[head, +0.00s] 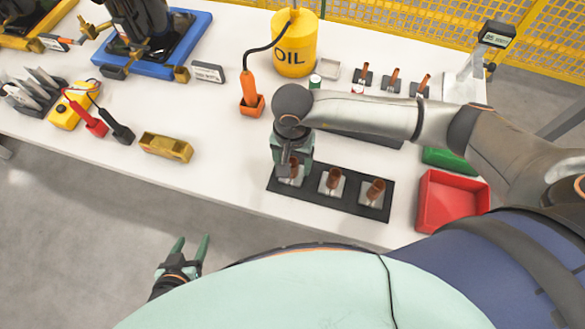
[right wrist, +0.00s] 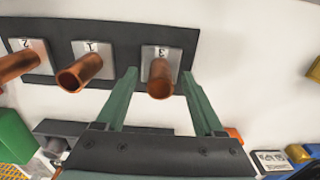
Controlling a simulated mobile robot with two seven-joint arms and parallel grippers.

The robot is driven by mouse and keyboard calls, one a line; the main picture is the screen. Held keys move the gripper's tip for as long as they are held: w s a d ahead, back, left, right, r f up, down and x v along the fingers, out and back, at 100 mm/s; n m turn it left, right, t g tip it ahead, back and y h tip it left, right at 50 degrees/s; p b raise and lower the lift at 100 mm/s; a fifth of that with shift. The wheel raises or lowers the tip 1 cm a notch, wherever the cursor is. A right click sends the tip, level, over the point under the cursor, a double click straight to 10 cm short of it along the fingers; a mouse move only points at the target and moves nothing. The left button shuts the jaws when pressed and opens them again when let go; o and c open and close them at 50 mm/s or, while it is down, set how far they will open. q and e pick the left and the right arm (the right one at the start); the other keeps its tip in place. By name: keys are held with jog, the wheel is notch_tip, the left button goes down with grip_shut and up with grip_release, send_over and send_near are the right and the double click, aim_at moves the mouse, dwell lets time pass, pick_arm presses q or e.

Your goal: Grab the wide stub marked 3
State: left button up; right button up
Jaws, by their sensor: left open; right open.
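The wide stub marked 3 (right wrist: 161,77) is a copper tube on a grey plate, at the right end of a black mat (right wrist: 112,42) in the right wrist view. In the head view this stub (head: 294,168) is the leftmost of the mat's row, partly hidden by my right gripper (head: 290,170). My right gripper (right wrist: 160,77) is open, with one green finger on each side of the stub. A gap shows on both sides of the tube. My left gripper (head: 191,245) is open and empty, low beyond the table's front edge.
Stubs marked 1 (right wrist: 80,72) and 2 (right wrist: 18,64) stand beside it on the mat. A red bin (head: 453,202) and green bin (head: 449,160) lie to the right. The white table (head: 225,180) is clear left of the mat.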

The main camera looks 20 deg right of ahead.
grip_shut()
dwell(0.5)
